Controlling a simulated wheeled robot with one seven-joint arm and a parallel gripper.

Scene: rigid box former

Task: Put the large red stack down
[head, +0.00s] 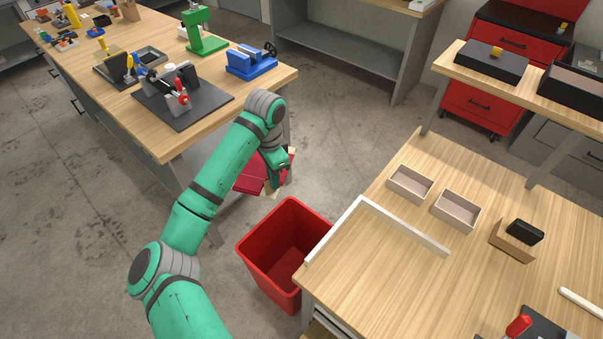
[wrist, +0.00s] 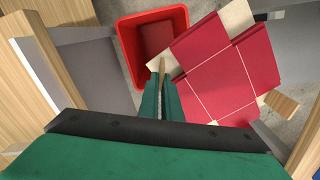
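The large red stack (head: 254,175) is a set of flat red pieces with cream flaps. In the head view it is partly hidden behind my gripper (head: 277,178), beside the near end of the left workbench. In the wrist view the red stack (wrist: 215,75) fills the right of the picture, with thin pale lines across it. My gripper's fingers (wrist: 162,85) are close together there, with a thin cream edge between them at the stack's left side. The stack hangs clear of the bench tops, above the floor. Its underside is hidden.
An open, empty-looking red bin (head: 288,250) stands on the floor just below the stack, also in the wrist view (wrist: 127,40). The left workbench (head: 270,82) carries fixtures. The right table (head: 375,270) has a white corner guide (head: 400,226), two trays and clear wood inside the guide.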

